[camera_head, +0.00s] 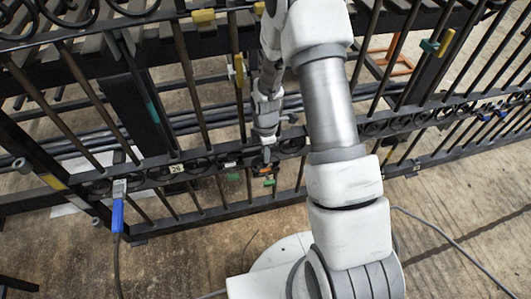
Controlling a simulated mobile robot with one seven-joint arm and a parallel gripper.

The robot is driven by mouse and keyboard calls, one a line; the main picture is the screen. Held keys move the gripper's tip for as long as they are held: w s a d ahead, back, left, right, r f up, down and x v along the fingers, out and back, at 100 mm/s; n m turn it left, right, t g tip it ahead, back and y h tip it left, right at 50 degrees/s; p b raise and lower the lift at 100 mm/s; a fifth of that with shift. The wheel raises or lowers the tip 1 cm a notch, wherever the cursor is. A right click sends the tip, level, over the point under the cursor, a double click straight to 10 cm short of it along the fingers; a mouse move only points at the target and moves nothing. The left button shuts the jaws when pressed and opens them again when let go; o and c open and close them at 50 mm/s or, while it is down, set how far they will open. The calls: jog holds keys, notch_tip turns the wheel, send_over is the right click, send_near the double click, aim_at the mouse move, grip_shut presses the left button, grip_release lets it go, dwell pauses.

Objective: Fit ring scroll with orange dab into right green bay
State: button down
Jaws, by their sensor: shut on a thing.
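My gripper (265,161) points down at the scroll band of the black gate, right of the picture's centre-left. It is shut on a small dark piece with an orange dab (265,169), which I take as the ring scroll; its ring shape is mostly hidden. Two green marks show just below the band: a left one (233,177) and a right one (270,182). The held piece is just above the right green mark in the picture. Whether it touches the band or sits in the bay is too small to tell.
The black gate (205,162) with its ring band and bars spans the view. A blue-handled tool (118,215) hangs at the left. The floor in front is mostly bare.

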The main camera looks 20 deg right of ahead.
jog(key=shift+f, duration=0.15)
jog(key=c, duration=0.8)
grip_release()
notch_tip(320, 180, up, 12)
jog(key=p, duration=0.4)
jog(key=shift+p, duration=0.4)
jog(key=shift+s, duration=0.1)
